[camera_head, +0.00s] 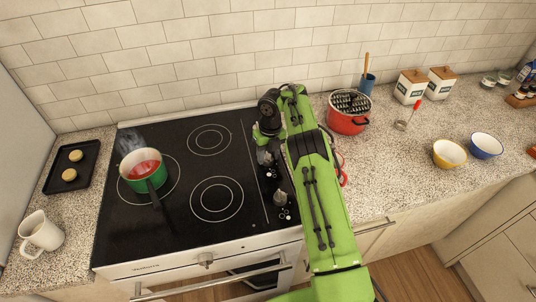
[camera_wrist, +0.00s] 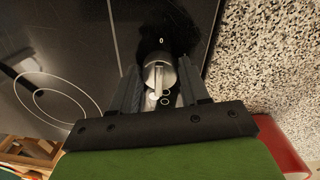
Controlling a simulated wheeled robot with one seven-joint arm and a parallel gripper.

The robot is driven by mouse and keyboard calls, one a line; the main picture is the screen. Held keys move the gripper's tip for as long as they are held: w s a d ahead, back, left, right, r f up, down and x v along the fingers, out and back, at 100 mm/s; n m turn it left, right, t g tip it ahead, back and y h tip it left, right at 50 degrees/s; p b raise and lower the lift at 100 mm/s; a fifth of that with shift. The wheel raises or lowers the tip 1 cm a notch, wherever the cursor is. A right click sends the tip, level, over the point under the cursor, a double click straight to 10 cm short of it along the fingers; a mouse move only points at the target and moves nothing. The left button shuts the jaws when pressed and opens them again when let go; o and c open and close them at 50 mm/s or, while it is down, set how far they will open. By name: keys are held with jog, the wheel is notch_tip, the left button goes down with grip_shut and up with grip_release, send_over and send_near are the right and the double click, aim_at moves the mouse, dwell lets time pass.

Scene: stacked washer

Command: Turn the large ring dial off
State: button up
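The black glass stove top (camera_head: 180,215) has a strip of small metal dials along its right side. One dial (camera_head: 280,198) shows uncovered near the front of this strip. In the wrist view, a metal dial (camera_wrist: 160,76) with a 0 mark beyond it stands between the two fingers of my gripper (camera_wrist: 157,66). The fingers are apart, with a narrow gap visible on the dial's left; contact on the right is unclear. In the head view, my arm partly hides the gripper and the dial strip. I cannot tell which dial is for the large ring.
A green pot (camera_head: 140,165) with red contents sits on a left ring, with smoke behind it. A red pot (camera_head: 347,122) stands right of my arm. A mug (camera_head: 38,232) and tray (camera_head: 72,167) are left. Bowls (camera_head: 449,153) stand on the right counter.

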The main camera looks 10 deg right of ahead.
aim_at(271, 156)
jog(key=o, duration=0.4)
jog(key=shift+c, duration=0.2)
notch_tip(271, 156, up, 16)
jog(key=d+p, duration=0.1)
jog(key=p, duration=0.4)
jog(key=shift+f, duration=0.15)
jog(key=shift+w, duration=0.1)
